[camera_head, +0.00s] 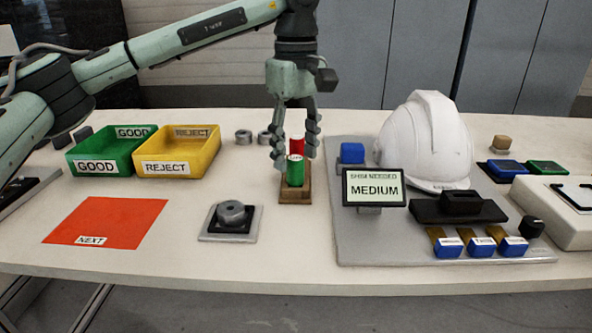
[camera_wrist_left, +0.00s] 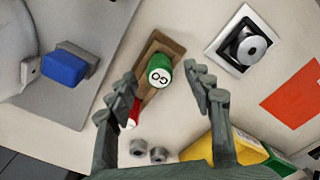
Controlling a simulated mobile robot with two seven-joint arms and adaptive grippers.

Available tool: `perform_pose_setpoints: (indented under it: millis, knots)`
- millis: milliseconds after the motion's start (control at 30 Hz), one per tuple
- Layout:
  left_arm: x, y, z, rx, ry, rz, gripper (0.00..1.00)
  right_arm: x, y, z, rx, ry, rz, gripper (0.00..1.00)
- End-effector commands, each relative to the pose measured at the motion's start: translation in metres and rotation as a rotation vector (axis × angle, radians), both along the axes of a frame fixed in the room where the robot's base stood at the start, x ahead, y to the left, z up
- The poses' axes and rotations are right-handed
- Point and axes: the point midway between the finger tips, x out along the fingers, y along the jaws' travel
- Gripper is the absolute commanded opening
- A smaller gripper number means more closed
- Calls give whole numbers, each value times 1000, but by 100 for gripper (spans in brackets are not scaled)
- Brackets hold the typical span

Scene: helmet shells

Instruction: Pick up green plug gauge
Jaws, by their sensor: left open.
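The green plug gauge (camera_head: 295,172) stands upright in a brown wooden block (camera_head: 296,196) in the middle of the table. In the left wrist view its round green top (camera_wrist_left: 159,72), marked "GO", shows between the fingers and a little ahead of the tips. A red plug gauge (camera_head: 297,147) stands in the same block behind it, partly hidden in the left wrist view by a finger. My left gripper (camera_head: 295,155) points down over the block with its fingers open on either side of the gauges. I see no contact with the green gauge. My right gripper is not in view.
Green GOOD (camera_head: 97,167) and yellow REJECT (camera_head: 178,167) bins stand to the left. A MEDIUM display (camera_head: 375,189) and white helmet (camera_head: 427,140) are close on the right.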

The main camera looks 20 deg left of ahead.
Motion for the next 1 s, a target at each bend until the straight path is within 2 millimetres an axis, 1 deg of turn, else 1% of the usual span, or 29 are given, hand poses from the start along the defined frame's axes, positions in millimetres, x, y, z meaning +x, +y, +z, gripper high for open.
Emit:
perform_pose_setpoints:
  millis: [33,100,200,433,467,800,833,1000]
  knots:
    - [0,3,-8,1,2,0,51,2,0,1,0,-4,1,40]
    - [0,2,-18,0,1,-1,51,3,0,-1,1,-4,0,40]
    - [0,2,-25,0,1,0,51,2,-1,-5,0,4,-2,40]
    - [0,1,-27,-1,0,0,51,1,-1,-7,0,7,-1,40]
    - [0,1,-27,-1,0,0,50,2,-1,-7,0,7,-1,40]
    - [0,1,-27,-1,0,-1,8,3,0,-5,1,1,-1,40]
    - [0,1,-27,-1,0,-1,6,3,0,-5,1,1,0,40]
    - [0,1,-27,-1,0,-1,6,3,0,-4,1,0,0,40]
